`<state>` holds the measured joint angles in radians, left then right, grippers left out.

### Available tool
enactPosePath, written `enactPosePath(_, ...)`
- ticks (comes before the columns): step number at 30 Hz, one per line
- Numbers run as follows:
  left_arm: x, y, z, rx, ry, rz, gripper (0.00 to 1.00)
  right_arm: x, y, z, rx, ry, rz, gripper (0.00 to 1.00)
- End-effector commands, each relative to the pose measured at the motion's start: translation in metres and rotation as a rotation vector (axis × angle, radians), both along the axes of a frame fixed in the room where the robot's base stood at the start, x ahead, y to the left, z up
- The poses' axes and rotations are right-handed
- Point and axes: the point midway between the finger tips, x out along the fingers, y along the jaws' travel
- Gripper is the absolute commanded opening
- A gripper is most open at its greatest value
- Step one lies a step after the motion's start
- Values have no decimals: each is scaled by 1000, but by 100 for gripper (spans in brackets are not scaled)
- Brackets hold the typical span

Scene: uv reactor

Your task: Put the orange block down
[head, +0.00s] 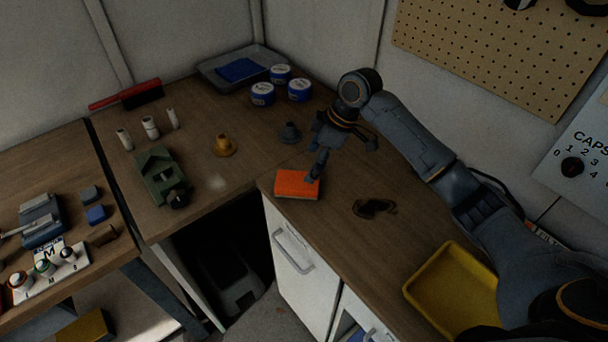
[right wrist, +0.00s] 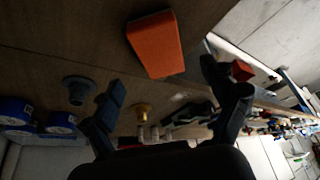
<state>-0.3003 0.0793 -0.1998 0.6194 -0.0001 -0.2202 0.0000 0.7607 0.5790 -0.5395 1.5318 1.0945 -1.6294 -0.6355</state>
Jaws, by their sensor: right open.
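The orange block (head: 297,185) lies flat on the wooden counter (head: 335,235), close to its front edge above the white cabinet. My right gripper (head: 342,161) is over the counter at the block's right and far side, with one finger overlapping the block's right end in the head view. In the right wrist view the gripper (right wrist: 164,84) has its two fingers spread wide with nothing between them. The orange block (right wrist: 156,44) shows beyond the fingertips there; I cannot tell whether a finger touches it. My left gripper is not in view.
A grey cone-shaped piece (head: 290,132) and an orange-brown one (head: 224,147) stand behind the block. Several blue-and-white tins (head: 263,94) stand farther back. A green vise (head: 163,177) is at left, a yellow tray (head: 455,290) at right. A dark patch (head: 374,207) lies right of the block.

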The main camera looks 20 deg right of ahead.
Motion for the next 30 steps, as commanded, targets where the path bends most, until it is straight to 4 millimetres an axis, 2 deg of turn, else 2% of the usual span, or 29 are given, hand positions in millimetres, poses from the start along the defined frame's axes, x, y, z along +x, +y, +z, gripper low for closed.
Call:
enactPosePath(3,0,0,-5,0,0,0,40,-3,-9,21,-2,-4,-1,86)
enactPosePath(9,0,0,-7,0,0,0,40,-7,-16,41,-1,-2,-1,86)
enactPosePath(30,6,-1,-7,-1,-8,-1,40,-8,-17,45,0,1,0,86)
